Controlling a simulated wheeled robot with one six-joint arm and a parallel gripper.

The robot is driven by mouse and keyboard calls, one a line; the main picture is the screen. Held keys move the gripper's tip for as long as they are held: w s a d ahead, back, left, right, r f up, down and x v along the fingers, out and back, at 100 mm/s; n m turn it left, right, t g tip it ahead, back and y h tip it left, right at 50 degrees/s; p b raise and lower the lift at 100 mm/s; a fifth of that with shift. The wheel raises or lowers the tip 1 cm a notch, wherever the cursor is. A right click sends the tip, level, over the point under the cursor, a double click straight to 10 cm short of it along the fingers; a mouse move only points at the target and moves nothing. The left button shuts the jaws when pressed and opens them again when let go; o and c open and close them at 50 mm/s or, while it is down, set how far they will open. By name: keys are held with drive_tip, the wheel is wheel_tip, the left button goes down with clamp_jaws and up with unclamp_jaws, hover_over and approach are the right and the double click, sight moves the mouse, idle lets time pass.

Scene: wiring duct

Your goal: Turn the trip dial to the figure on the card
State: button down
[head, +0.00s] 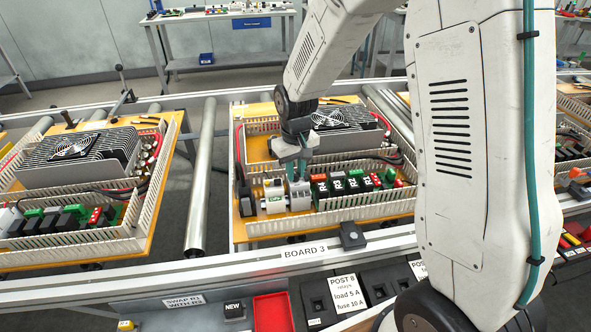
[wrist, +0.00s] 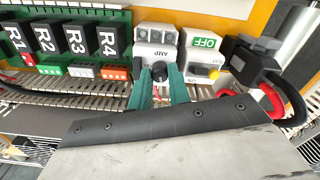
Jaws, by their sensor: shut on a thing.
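The trip dial (wrist: 159,71) is a small dark knob on the front of a white module (wrist: 156,42) in the wrist view. The teal fingers of my gripper (wrist: 159,88) stand on either side of the knob and are shut on it. The dial's scale and pointer are too small to read. In the head view my gripper (head: 297,166) reaches down onto the white modules and hides the knob.
Beside the dial module is a white switch module (wrist: 201,55) with a green OFF label. Relays R1 to R4 (wrist: 78,38) stand on the other side. A slotted duct (head: 340,215) runs along the board's front. A red tray (head: 273,311) lies in front.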

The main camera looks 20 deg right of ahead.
drive_tip(key=m, duration=0.4)
drive_tip(key=shift+m, duration=0.4)
drive_tip(key=m, duration=0.4)
drive_tip(key=shift+m, duration=0.3)
